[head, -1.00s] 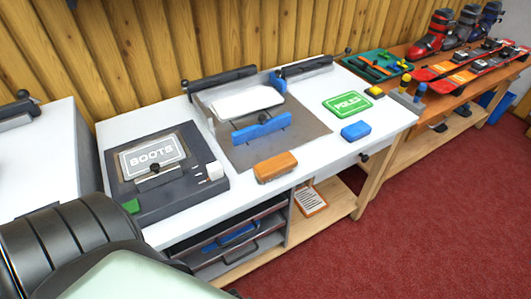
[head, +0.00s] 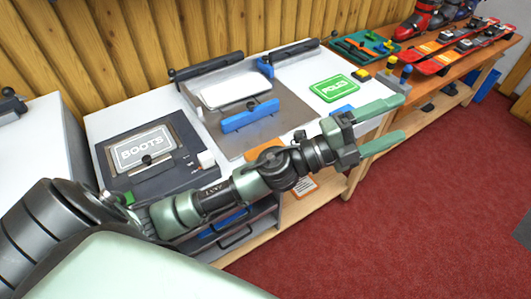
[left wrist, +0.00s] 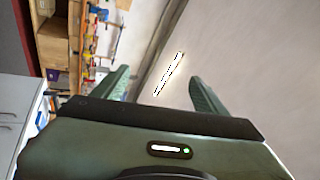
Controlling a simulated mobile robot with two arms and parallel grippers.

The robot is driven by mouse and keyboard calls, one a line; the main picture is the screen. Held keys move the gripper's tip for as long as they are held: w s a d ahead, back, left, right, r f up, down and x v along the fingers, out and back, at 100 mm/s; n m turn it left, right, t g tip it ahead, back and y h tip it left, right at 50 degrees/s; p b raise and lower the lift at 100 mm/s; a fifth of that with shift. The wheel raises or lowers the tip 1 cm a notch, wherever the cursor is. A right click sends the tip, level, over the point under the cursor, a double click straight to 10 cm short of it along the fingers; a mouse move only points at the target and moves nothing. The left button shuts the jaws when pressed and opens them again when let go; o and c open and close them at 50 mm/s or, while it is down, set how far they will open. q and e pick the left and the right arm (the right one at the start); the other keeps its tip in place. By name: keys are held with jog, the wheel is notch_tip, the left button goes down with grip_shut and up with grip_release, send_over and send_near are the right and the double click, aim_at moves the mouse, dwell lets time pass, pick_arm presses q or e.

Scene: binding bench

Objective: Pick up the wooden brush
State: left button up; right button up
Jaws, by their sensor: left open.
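The wooden brush, an orange-brown block, lies near the front edge of the white bench. In the head view my left arm now covers most of it; only a small orange-brown patch (head: 289,137) shows above the arm. My left gripper (head: 403,117) is open and empty, its two green fingers spread past the front right part of the bench, to the right of the brush. In the left wrist view the open fingers (left wrist: 160,88) have nothing between them but distant room surfaces, and the brush does not show. My right gripper is not in view.
A blue block (head: 343,111) sits just behind the left gripper. The green POLES sign (head: 333,89), blue-handled clamp plate (head: 250,116) and dark BOOTS box (head: 175,179) stand on the bench. Skis (head: 462,48) and a tool tray (head: 365,46) occupy the wooden bench at right.

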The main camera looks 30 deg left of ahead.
pick_arm(q)
jog(key=s+d+m+g+h, duration=0.25)
jog(key=d+m+g, duration=0.2)
jog(key=m, duration=0.25)
jog(key=m+g+y, duration=0.9)
jog(key=g+y, duration=0.3)
jog(key=y, duration=0.5)
send_over(266, 149)
jog(key=d, duration=0.1)
notch_tip(266, 149, down, 18)
jog(key=shift+s+r, duration=0.1)
jog(key=shift+s, duration=0.05)
jog(key=shift+a+f, duration=0.25)
jog(key=shift+a, duration=0.05)
jog(key=f, duration=0.2)
jog(key=f+p, duration=0.1)
jog(key=f, duration=0.1)
jog(key=f+p, duration=0.1)
jog(key=f, duration=0.1)
jog(key=shift+a+f, duration=0.2)
jog(key=shift+a, duration=0.05)
jog(key=shift+f, duration=0.45)
